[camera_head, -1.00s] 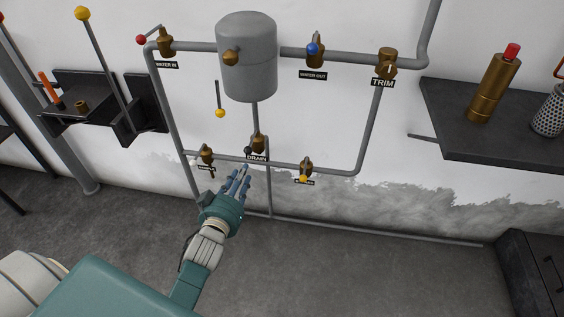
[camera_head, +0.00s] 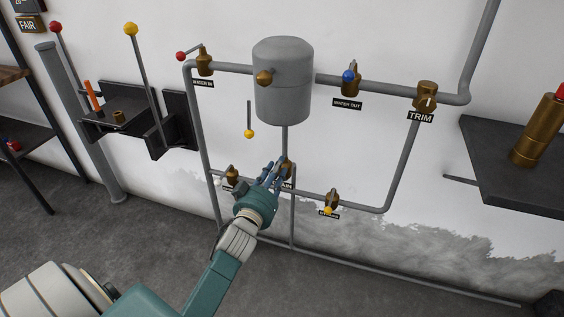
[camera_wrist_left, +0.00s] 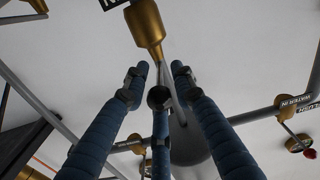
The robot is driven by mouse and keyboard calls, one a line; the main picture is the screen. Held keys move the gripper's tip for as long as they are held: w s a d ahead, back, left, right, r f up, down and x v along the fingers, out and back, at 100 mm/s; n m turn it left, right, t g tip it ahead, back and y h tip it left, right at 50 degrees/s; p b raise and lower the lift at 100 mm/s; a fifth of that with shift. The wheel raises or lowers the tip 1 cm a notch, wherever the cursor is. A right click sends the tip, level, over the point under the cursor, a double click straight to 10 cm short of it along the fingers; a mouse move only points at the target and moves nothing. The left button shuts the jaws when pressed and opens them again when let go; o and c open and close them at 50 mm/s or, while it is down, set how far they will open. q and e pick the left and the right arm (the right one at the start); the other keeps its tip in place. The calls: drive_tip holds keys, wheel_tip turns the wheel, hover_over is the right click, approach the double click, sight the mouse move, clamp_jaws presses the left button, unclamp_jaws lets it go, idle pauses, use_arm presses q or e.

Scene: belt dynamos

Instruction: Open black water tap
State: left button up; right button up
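The drain valve (camera_head: 287,167) is a brass body on the vertical pipe below the grey tank, partly behind my left gripper (camera_head: 272,174). Its black knob is hidden from the head camera by my fingers. In the left wrist view a brass valve body (camera_wrist_left: 147,24) lies just beyond the blue fingertips, with a thin grey lever (camera_wrist_left: 167,75) reaching between them. A dark round part shows between the fingers there; I cannot tell whether it is the knob or a finger joint. My left fingers are spread apart, not closed. My right gripper is out of view.
The grey tank (camera_head: 283,82) hangs above, with a yellow-ended rod (camera_head: 249,128) at its left. White-knob (camera_head: 218,182) and yellow-knob (camera_head: 328,210) taps flank the drain. Pipes frame the area. A dark shelf (camera_head: 505,155) juts out at right. The floor ahead is clear.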

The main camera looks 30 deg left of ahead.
sight(285, 154)
use_arm(q)
drive_tip(key=shift+x, duration=2.15)
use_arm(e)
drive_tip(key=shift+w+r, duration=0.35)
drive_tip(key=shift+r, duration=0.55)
use_arm(q)
drive_tip(key=shift+c, duration=0.5)
clamp_jaws()
